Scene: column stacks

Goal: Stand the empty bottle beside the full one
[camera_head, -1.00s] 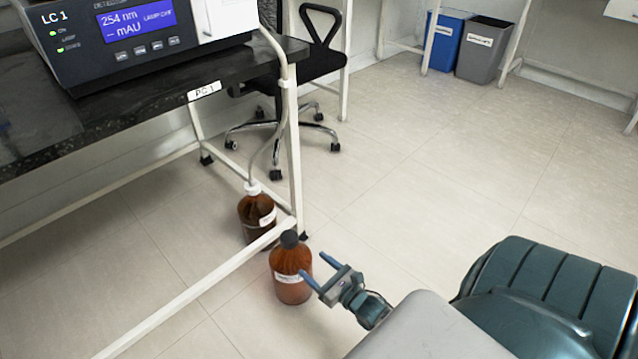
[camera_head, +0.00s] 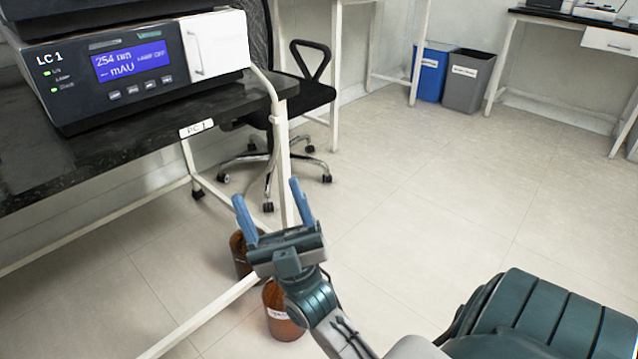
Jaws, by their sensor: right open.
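Two brown bottles with white labels stand upright on the floor by the bench leg. The rear bottle (camera_head: 238,262) is largely covered by my gripper and the leg. The front bottle (camera_head: 281,325) stands nearer, on the right side of the low white rail; its top is hidden behind my right wrist. I cannot tell from their glass which is full. My right gripper (camera_head: 268,192) is open and empty, its two blue fingers pointing up, above and in front of the bottles in the picture. My left gripper is not in view.
A black bench (camera_head: 150,140) carries the LC 1 instrument (camera_head: 130,70). Its white leg and low rail (camera_head: 205,312) run close to the bottles. A black chair (camera_head: 305,92) stands behind. Blue and grey bins are far back. The floor to the right is clear.

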